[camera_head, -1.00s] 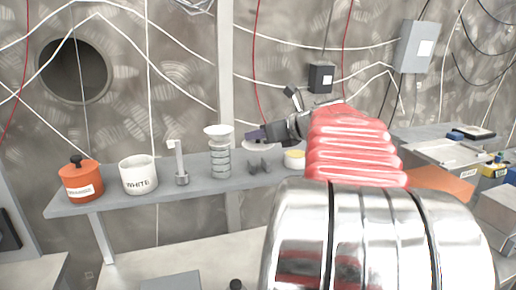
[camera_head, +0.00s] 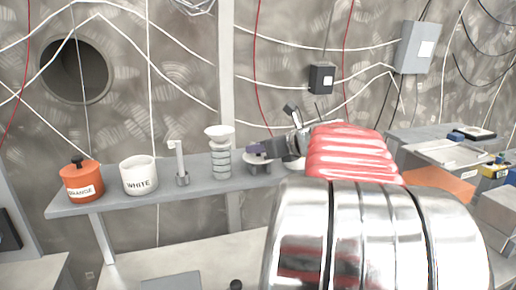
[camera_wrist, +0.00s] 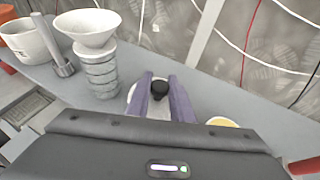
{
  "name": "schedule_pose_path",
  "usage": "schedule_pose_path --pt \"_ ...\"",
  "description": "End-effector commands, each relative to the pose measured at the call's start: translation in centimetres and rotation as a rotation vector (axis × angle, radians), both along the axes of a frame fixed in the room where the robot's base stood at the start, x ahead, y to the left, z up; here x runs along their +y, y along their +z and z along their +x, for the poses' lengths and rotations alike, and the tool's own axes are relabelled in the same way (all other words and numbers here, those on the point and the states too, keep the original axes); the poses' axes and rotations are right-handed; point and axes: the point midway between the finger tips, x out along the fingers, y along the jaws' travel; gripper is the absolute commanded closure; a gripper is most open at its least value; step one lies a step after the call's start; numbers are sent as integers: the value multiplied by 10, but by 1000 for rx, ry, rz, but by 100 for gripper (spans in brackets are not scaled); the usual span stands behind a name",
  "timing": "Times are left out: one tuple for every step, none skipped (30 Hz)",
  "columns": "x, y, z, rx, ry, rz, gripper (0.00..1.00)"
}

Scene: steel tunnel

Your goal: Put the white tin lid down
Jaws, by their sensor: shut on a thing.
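My gripper (camera_head: 258,151) is low over the shelf, right of the stacked jar with the funnel. In the wrist view its two purple fingers (camera_wrist: 160,92) are shut on the black knob (camera_wrist: 159,89) of the white tin lid. Part of the pale lid (camera_wrist: 131,90) shows beside the left finger; the rest is hidden. The lid is over or on a small grey pronged stand (camera_head: 259,168); I cannot tell whether they touch. The open white tin (camera_head: 139,174), labelled WHITE, stands uncovered further left, and also shows in the wrist view (camera_wrist: 28,40).
The grey shelf (camera_head: 110,203) also holds a lidded orange tin (camera_head: 82,181), a grey upright tool (camera_head: 181,165) and a ringed jar with a white funnel (camera_head: 219,133). A dish with yellow contents (camera_wrist: 222,122) is close right of my gripper. A post (camera_head: 226,60) rises behind.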

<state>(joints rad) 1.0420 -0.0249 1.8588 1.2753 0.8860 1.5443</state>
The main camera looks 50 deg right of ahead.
Motion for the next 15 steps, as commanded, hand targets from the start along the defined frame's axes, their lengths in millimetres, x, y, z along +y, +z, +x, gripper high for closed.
schedule_pose_path --pt "0 -1 0 0 0 1 100" --pt "0 -2 0 1 0 1 100" --pt "0 -3 0 1 0 0 100" --pt "0 -4 0 1 0 0 100" --pt "0 -4 0 1 0 0 100" --pt "0 -5 0 1 0 0 100" --pt "0 -6 0 1 0 0 100" --pt "0 -7 0 1 -1 0 100" --pt "0 -7 0 1 -1 1 100" --pt "0 -8 0 1 -1 1 100" --pt "0 -8 0 1 -1 1 79" --pt "0 -8 0 1 -1 1 76" --pt "0 -8 0 1 -1 1 74" --pt "0 -8 0 1 -1 1 72" --pt "-1 -8 0 1 -1 1 69"
